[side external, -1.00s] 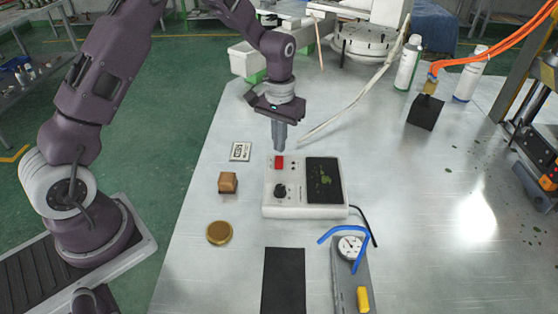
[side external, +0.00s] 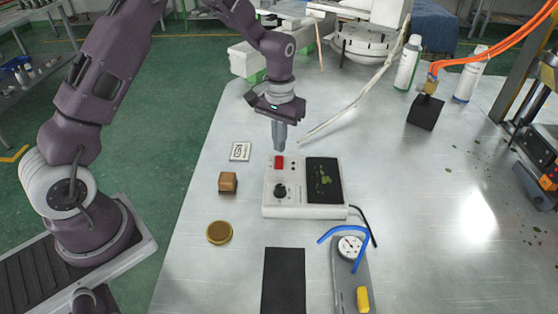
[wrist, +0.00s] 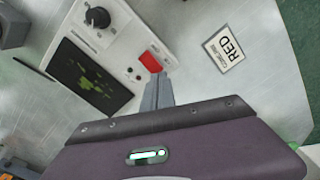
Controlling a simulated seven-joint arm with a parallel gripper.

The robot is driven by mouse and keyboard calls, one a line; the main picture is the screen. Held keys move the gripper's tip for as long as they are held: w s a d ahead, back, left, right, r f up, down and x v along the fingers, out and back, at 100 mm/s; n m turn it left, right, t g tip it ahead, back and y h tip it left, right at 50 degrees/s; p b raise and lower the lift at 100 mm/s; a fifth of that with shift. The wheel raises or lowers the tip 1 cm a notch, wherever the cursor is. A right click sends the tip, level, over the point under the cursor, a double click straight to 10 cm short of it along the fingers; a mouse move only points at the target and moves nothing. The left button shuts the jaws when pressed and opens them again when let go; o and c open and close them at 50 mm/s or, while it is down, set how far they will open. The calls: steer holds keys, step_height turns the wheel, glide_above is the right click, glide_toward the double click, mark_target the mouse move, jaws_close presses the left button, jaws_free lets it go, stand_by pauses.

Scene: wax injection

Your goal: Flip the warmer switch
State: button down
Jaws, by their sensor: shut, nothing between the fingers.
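The warmer (side external: 305,211) is a white box with a black knob (side external: 281,191) and a dark panel (side external: 324,181) with green bits on it. Its red switch (side external: 279,162) is at the upper left of the top face. My gripper (side external: 280,149) is shut and empty, pointing down just behind the red switch. In the wrist view the fingertips (wrist: 160,78) sit at the edge of the red switch (wrist: 151,62); I cannot tell whether they touch it. The warmer body (wrist: 127,38) shows tilted there.
A label card (side external: 240,151), a brown block (side external: 228,182) and a brass disc (side external: 219,232) lie left of the warmer. A black mat (side external: 284,282) and a dial gauge (side external: 349,247) with a blue tube are in front. A pale rod lies behind, right of my gripper.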

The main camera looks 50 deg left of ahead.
steer(key=shift+f, duration=1)
stand_by(0.3)
steer(key=shift+r, duration=3.5)
step_height(320, 180, up, 6)
steer(key=t, duration=0.1)
glide_above(279, 158)
steer(key=s, duration=0.2)
steer(key=s+d+r+m+t, duration=0.1)
steer(key=s+d+r+t, duration=0.15)
steer(key=s+r, duration=0.7)
steer(key=s+d+m+t, duration=0.2)
steer(key=s, duration=1.4)
steer(key=shift+s+r, duration=0.2)
steer(key=shift+r, duration=0.1)
